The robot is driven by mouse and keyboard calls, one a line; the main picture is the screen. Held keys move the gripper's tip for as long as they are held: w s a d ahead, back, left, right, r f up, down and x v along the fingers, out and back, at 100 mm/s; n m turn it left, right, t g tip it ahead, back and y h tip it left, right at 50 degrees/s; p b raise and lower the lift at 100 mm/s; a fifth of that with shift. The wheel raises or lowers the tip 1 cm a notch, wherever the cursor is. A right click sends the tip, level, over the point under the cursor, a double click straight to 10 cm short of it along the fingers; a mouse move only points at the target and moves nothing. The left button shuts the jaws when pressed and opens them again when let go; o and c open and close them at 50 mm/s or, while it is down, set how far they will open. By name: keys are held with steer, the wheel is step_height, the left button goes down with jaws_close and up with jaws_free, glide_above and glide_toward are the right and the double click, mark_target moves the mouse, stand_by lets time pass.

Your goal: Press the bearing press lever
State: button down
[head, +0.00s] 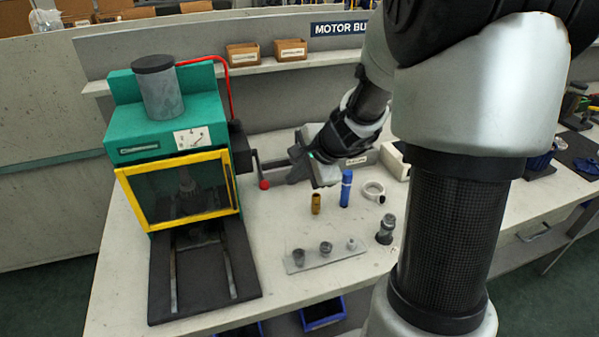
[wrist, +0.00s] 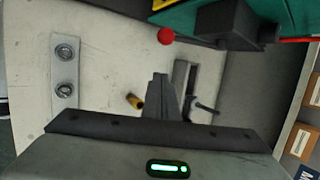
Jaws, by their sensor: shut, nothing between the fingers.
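The bearing press (head: 170,140) is a green machine with a yellow-framed guard at the left of the bench in the head view. Its lever ends in a red knob (head: 264,184) at the press's right side, with the arm running up to a black block. The red knob also shows near the top of the wrist view (wrist: 165,36). My gripper (head: 291,177) is just right of the knob, over the bench. In the wrist view its fingers (wrist: 160,78) are shut and empty, pointing towards the knob with a visible gap between.
A brass cylinder (head: 316,204), a blue bottle (head: 346,188) and a white ring (head: 373,191) stand on the bench near my gripper. A pale plate (head: 300,265) with several small grey parts lies in front. A shelf with cardboard boxes (head: 243,54) runs behind.

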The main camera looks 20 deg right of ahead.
mark_target(260, 170)
steer(key=shift+w+a+f+p, duration=0.1)
steer(key=shift+a+f, duration=0.05)
steer(key=shift+a, duration=0.55)
steer(key=shift+w+a+f+p, duration=0.1)
steer(key=shift+a, duration=0.65)
steer(key=shift+w+a+f+p, duration=0.1)
steer(key=shift+a+f, duration=0.05)
steer(key=shift+a, duration=0.55)
steer(key=r+p, duration=0.1)
steer(key=p, duration=0.2)
steer(key=shift+s+g, duration=0.15)
steer(key=shift+g, duration=0.25)
